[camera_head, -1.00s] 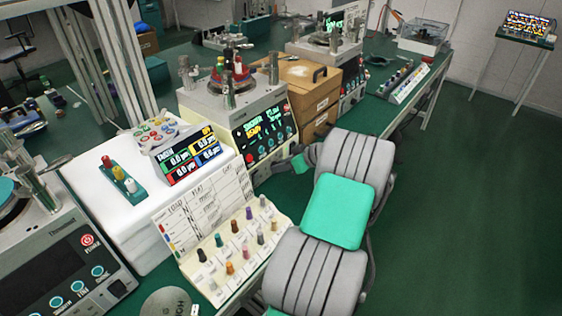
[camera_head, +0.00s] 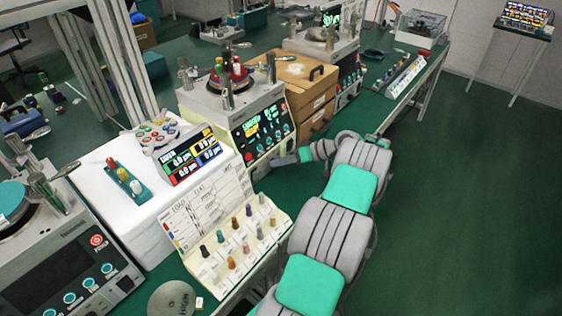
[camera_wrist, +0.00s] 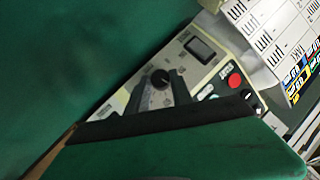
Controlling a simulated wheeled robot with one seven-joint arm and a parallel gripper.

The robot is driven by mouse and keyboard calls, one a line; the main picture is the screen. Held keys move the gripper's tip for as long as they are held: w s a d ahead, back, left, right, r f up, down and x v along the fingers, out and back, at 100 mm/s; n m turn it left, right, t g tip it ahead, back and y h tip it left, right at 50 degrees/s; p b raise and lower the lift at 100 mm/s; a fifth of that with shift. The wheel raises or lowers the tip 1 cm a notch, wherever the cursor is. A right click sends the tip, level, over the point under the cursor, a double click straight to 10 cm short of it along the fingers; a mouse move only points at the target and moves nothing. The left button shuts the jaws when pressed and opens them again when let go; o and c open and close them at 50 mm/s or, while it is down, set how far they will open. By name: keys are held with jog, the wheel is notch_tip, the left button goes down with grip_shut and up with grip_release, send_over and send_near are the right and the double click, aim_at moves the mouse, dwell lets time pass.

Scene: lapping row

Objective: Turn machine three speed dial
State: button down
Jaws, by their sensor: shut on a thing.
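The black round dial (camera_wrist: 160,76) sits on a pale panel in the wrist view, with a white mark on its face. My gripper (camera_wrist: 164,84) has its two dark fingers at either side of the dial and is shut on it. In the head view my gripper (camera_head: 277,161) is at the lower front of a lapping machine (camera_head: 228,103) with a lit display; the dial is not clear there. The panel also holds a red button (camera_wrist: 234,81) and a dark rectangular switch (camera_wrist: 200,49).
A sloped board (camera_head: 214,257) with several coloured knobs stands in front of the machine, left of my arm. A wooden box (camera_head: 302,95) stands behind my gripper. A white block (camera_head: 97,190) with a readout stands left. The floor to the right is clear.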

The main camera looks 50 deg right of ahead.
jog(key=c, duration=1.1)
grip_release()
jog(key=shift+c, duration=0.2)
jog(key=p+v, duration=0.7)
jog(key=shift+s+d+r, duration=0.2)
jog(key=shift+s, duration=0.05)
